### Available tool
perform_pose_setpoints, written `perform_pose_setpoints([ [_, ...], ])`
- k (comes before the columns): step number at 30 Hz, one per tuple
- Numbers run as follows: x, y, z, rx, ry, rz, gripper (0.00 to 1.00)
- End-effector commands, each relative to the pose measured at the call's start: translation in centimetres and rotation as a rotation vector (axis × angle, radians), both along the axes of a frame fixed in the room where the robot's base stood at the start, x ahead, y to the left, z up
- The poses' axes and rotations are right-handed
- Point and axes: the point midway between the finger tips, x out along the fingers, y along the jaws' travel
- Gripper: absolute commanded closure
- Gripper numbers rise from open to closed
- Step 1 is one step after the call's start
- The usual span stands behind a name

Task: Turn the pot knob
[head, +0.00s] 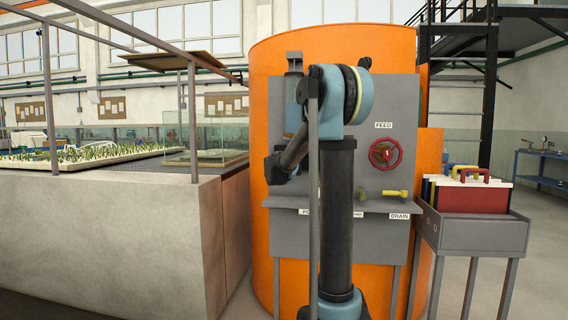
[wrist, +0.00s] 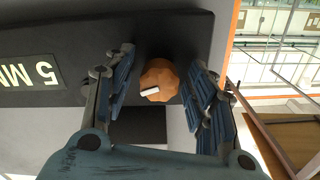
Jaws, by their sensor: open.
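An orange scalloped knob (wrist: 160,76) with a white pointer mark shows in the wrist view, on a dark plate. The pointer lies nearly level in the picture, toward the knob's lower left. My gripper (wrist: 162,62) is open, with one blue-padded finger on each side of the knob. Small gaps show between the fingers and the knob; contact cannot be made out. Pale lettering starting "5 M" (wrist: 38,73) is on the plate to the left. In the head view my arm covers much of the grey panel (head: 375,235), and I cannot make out the knob there.
A red handwheel (head: 385,154) under a FEED label and a yellow lever (head: 395,193) above a DRAIN label are on the panel's right. A grey cart (head: 470,232) stands at the right.

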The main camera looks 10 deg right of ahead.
Motion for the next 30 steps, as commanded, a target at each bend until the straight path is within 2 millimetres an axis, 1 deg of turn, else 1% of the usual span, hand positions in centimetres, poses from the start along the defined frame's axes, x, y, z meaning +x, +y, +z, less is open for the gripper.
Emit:
perform_pose_setpoints([
  [7,0.06,-0.01,0.0,0.0,0.0,0.0,0.49],
  [8,0.06,-0.01,0.0,0.0,0.0,0.0,0.54],
  [9,0.06,-0.01,0.0,0.0,0.0,0.0,0.63],
  [11,0.05,-0.01,0.0,0.0,0.0,0.0,0.76],
  [12,0.05,-0.01,0.0,0.0,0.0,0.0,0.85],
  [13,0.05,-0.01,0.0,0.0,0.0,0.0,0.92],
  [14,0.05,0.0,0.01,0.0,0.0,0.0,0.94],
  [30,0.07,0.04,0.01,-0.008,0.002,0.001,0.94],
])
